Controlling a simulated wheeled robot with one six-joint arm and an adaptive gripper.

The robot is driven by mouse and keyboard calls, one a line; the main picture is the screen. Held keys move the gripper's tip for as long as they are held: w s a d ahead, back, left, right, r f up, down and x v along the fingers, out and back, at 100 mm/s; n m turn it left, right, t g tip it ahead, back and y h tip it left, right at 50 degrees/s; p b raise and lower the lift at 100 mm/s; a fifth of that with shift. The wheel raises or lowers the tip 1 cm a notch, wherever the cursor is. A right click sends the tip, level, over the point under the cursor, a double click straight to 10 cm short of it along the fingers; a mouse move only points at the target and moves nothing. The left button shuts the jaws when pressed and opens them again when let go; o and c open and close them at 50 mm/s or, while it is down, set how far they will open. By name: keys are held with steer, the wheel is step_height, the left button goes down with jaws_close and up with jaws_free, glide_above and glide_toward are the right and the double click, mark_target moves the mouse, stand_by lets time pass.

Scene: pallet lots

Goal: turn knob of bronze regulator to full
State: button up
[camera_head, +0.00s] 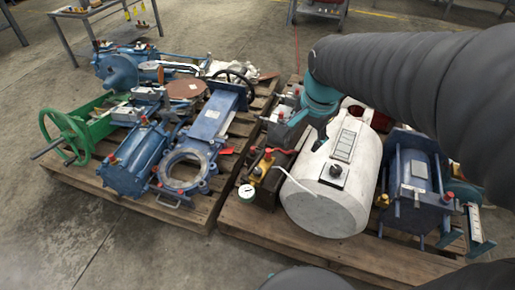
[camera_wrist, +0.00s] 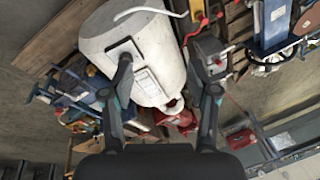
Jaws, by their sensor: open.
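A brass-yellow fitting with a red top, which looks like the bronze regulator (camera_head: 263,166), stands at the front left of the right pallet. A round white-faced gauge (camera_head: 247,192) is beside it, and a pale hose runs from it across the white tank (camera_head: 322,195). The yellow fitting also shows at the top edge of the wrist view (camera_wrist: 197,10). My gripper (camera_wrist: 167,62) is open above the white tank, its fingers spread across it in that view. I see nothing held. In the head view my arm partly hides my gripper (camera_head: 317,138).
Blue machine parts (camera_head: 415,180) stand right of the tank. The left pallet (camera_head: 200,213) carries blue valves and a green handwheel (camera_head: 68,138). The floor at the front left is clear.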

steer(key=w+a+f+m+g, duration=0.2)
steer(key=w+a+f+m, duration=0.4)
steer(key=w+f, duration=0.25)
steer(key=m+g, duration=0.1)
steer(key=m, duration=0.4)
glide_above(257, 170)
step_height(257, 170, down, 9)
step_height(257, 170, down, 13)
steer(key=shift+f, duration=0.1)
steer(key=shift+c, duration=0.2)
jaws_close()
